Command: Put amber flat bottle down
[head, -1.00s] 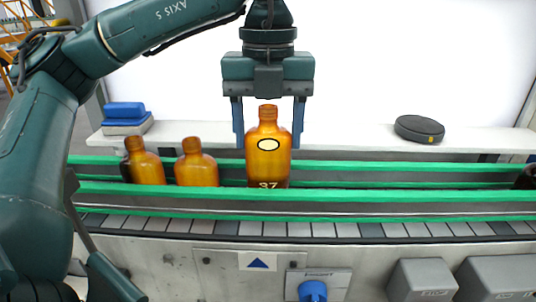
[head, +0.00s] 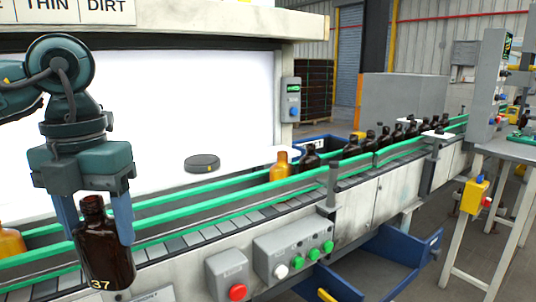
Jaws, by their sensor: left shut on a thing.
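The amber flat bottle (head: 105,258) is at the lower left of the head view. It looks dark brown, is marked 37 near its base and is nearly upright with a slight tilt. My left gripper (head: 98,215) is shut on it, with blue fingers on either side of its neck and upper body. The bottle overlaps the conveyor's green near rail (head: 203,228) in the picture and appears to be held in front of it. My right gripper is not in view.
Another amber bottle (head: 10,244) stands at the left edge. One more (head: 280,165) stands farther along the conveyor, before a row of dark bottles (head: 351,146). A button box (head: 293,250) juts from the conveyor's front. Below is a blue bin (head: 400,262).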

